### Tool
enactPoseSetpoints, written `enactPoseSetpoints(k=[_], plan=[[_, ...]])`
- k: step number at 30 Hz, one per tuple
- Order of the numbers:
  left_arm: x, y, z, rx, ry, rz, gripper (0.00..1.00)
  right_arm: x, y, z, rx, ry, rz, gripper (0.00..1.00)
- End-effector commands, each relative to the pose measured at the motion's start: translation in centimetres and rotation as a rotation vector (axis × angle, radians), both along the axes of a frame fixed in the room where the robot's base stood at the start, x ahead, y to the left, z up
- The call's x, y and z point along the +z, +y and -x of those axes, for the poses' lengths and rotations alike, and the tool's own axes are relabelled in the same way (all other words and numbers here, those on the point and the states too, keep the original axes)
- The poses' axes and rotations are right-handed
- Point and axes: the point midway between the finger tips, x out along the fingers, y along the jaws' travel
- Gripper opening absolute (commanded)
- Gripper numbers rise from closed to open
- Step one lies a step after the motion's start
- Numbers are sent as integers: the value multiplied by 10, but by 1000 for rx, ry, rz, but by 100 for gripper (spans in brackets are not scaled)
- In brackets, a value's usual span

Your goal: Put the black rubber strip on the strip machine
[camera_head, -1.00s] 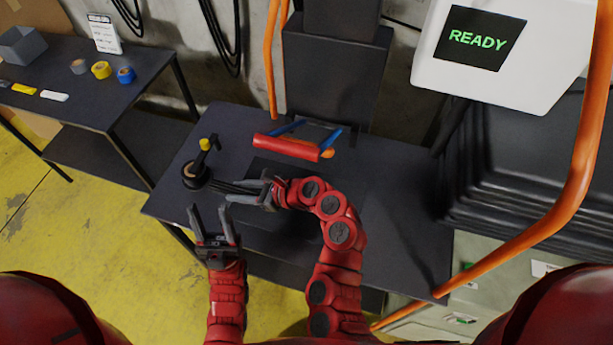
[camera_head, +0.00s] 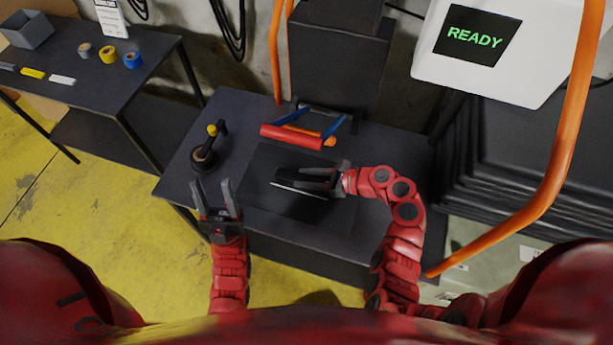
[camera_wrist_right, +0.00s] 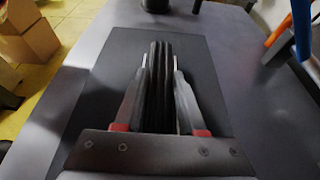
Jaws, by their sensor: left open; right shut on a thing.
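The black rubber strip (camera_wrist_right: 158,85) is a ribbed dark piece between the fingers of my right gripper (camera_wrist_right: 160,75) in the right wrist view. In the head view my right gripper (camera_head: 303,180) is shut on the strip (camera_head: 299,190) over the dark mat (camera_head: 262,205) on the table. I cannot tell if the strip touches the mat. My left gripper (camera_head: 215,198) is open and empty at the table's front left edge. The strip machine (camera_head: 310,132), with a red roller bar and blue arms, stands at the back of the table.
A black holder with a yellow-tipped arm (camera_head: 205,155) stands at the table's left. A side table (camera_head: 100,90) holds tape rolls and a grey bin. A white READY screen box (camera_head: 490,60) and an orange rail (camera_head: 560,150) are at the right.

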Motion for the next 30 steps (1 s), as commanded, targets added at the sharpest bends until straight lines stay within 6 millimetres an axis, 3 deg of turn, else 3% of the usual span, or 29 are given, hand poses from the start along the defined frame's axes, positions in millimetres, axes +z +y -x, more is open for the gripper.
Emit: enactPoseSetpoints(k=[6, 17, 18, 21, 22, 30], plan=[[5, 0, 0, 0, 0, 0, 50, -13, 0, -1, -1, -3, 1, 0], [4, 0, 0, 0, 0, 0, 50, -18, 0, -1, 0, -2, 1, 0], [4, 0, 0, 0, 0, 0, 50, -18, 0, -1, 0, -3, 1, 47], [4, 0, 0, 0, 0, 0, 50, -17, 0, -1, -1, -3, 1, 65], [4, 0, 0, 0, 0, 0, 50, -17, 0, -1, -1, -3, 1, 69], [4, 0, 0, 0, 0, 0, 50, -17, 0, -1, -1, -3, 1, 69]])
